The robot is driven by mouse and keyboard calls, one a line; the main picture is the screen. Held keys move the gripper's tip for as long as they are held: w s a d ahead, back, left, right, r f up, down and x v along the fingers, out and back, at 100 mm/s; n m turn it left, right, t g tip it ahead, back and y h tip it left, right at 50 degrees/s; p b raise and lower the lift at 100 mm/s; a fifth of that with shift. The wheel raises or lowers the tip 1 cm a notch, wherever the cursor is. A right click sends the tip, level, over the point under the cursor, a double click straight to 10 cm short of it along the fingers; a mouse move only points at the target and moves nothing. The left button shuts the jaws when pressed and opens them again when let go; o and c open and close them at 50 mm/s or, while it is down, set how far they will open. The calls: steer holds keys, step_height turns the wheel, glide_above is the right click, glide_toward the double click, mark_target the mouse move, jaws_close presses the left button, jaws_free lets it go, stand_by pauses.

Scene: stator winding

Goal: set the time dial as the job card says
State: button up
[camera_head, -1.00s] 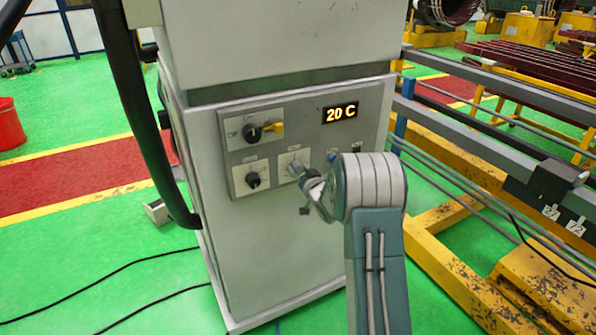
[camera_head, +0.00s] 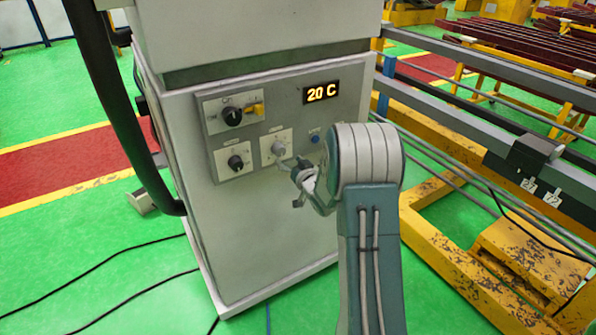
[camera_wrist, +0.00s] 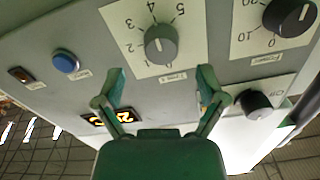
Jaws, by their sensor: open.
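In the head view my gripper (camera_head: 287,166) is just below and right of the dial. No job card is readable.
A black dial (camera_wrist: 290,15) sits beside the grey one, and a black switch (camera_wrist: 255,102) is near the right finger. A blue button (camera_head: 315,137) and a display (camera_head: 321,92) reading 20 C are also on the panel. A yellow frame (camera_head: 470,270) stands at right.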

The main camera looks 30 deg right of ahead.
steer(key=s, duration=0.6)
steer(key=shift+s, duration=0.4)
steer(key=s+a+r+g+h, duration=0.3)
steer(key=s+a+r+g, duration=0.4)
steer(key=r, duration=0.4)
steer(key=s+a+g, duration=0.1)
steer(key=s+a, duration=0.3)
steer(key=s, duration=0.4)
steer(key=s+a+n+g+y, duration=0.1)
steer(key=s+a+g, duration=0.1)
steer(key=s+a, duration=0.3)
steer(key=s+a+n+g+y, duration=0.1)
steer(key=s+a, duration=0.3)
steer(key=s, duration=0.8)
steer(key=shift+s+a+r+g, duration=0.3)
steer(key=shift+r+g, duration=0.1)
steer(key=shift+g, duration=0.3)
steer(key=shift+c, duration=0.3)
